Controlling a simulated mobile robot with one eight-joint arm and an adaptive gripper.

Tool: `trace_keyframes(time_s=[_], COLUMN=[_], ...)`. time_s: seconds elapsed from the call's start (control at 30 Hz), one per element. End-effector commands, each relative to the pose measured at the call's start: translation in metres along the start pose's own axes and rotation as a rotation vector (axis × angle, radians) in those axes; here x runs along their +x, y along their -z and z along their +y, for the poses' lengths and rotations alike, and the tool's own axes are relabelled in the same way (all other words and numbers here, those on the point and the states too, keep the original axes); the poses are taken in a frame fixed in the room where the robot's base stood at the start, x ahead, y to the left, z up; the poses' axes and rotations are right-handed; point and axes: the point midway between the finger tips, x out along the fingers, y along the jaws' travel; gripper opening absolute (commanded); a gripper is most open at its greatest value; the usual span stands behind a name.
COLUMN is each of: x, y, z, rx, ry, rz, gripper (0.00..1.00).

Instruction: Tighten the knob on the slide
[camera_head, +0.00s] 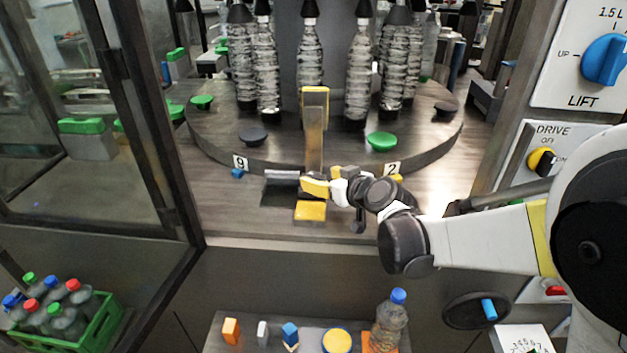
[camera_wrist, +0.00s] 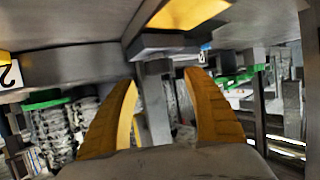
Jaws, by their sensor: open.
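The slide appears to be the upright post with a yellow top (camera_head: 315,95) in front of the round turntable. Near its foot are a grey block (camera_head: 282,175) and a yellow plate (camera_head: 310,211). I cannot clearly make out the slide's knob; a small blue part (camera_head: 238,173) shows left of the grey block. My gripper (camera_head: 316,187) is at the foot of the post, reaching in from the right. In the wrist view its two yellow fingers (camera_wrist: 165,90) are spread apart, with a grey upright part (camera_wrist: 154,105) between or beyond them. I see no contact.
Clear bottles stand on the turntable (camera_head: 320,155) behind. A lower shelf (camera_head: 300,345) holds small blocks and a blue-capped bottle (camera_head: 390,318). A green crate (camera_head: 98,335) of bottles is at lower left. Control panels (camera_head: 575,85) are at right.

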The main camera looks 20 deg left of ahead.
Motion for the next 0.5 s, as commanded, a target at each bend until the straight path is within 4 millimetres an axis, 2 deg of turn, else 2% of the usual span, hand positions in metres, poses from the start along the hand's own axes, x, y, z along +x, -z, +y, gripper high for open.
trace_keyframes(time_s=[0.03, 0.2, 0.33, 0.5], x=[0.012, 0.036, 0.046, 0.048], y=[-0.002, -0.002, -0.001, 0.0], z=[0.0, -0.001, 0.0, 0.0], rx=[0.0, 0.0, 0.0, 0.0], ry=[0.001, 0.002, 0.0, 0.0], rz=[-0.001, -0.001, -0.001, -0.002], gripper=[0.6, 0.6, 0.6, 0.6])
